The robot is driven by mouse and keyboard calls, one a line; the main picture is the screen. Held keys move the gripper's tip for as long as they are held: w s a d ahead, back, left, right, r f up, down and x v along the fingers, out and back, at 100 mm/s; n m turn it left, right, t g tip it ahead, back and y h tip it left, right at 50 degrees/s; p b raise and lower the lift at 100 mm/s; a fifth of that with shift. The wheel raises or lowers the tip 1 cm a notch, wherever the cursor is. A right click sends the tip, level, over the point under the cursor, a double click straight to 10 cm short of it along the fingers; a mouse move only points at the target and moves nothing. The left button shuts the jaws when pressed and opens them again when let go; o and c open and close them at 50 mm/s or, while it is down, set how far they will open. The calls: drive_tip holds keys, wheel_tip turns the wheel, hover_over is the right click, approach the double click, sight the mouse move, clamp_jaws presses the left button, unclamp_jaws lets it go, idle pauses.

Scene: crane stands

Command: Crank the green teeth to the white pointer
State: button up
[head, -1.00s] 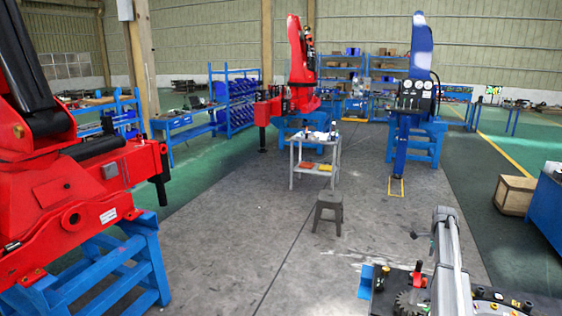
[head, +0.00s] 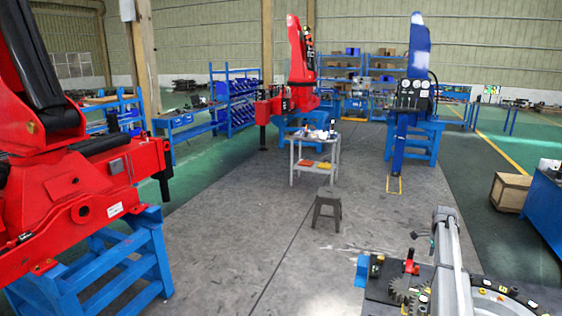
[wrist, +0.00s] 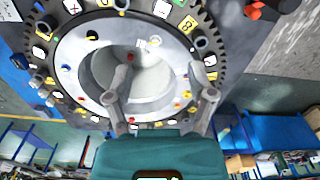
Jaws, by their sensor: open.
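A large toothed ring (wrist: 216,50) with dark teeth fills the upper part of the wrist view, around a pale round hub with a hollow (wrist: 150,75). Small tiles with letters and digits, pegs and a yellow "8" tile (wrist: 187,25) sit around it. My gripper (wrist: 159,96) is open and empty, its two fingers apart over the hub. In the head view part of the ring (head: 495,304) shows at the bottom right, beside a small dark gear (head: 405,289) and a red-topped handle (head: 411,264). I cannot make out green teeth or a white pointer.
A blue block (head: 362,271) stands at the bench's left edge. A stool (head: 327,208) and a small trolley (head: 316,150) stand on the floor, with a red crane (head: 80,200) on a blue stand at left. Grey floor lies open between.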

drive_tip(key=s+a+f+n+b, duration=0.2)
drive_tip(key=s+a+n, duration=0.15)
drive_tip(key=a, duration=0.45)
drive_tip(key=s+a+f+n+b, duration=0.3)
drive_tip(key=s+a, duration=0.2)
drive_tip(key=a, duration=0.3)
drive_tip(key=s+a+f+n+b, duration=0.25)
drive_tip(key=s+a, duration=0.25)
drive_tip(key=a, duration=0.3)
drive_tip(key=s+a+f+n+b, duration=0.3)
drive_tip(key=s+a+n, duration=0.2)
drive_tip(key=s+a, duration=0.4)
drive_tip(key=s+a+f+n+b, duration=0.3)
drive_tip(key=s+a+n, duration=0.3)
drive_tip(key=s+a, duration=0.2)
drive_tip(key=s, duration=0.2)
drive_tip(key=shift+s+a, duration=0.4)
drive_tip(key=shift+f, duration=0.1)
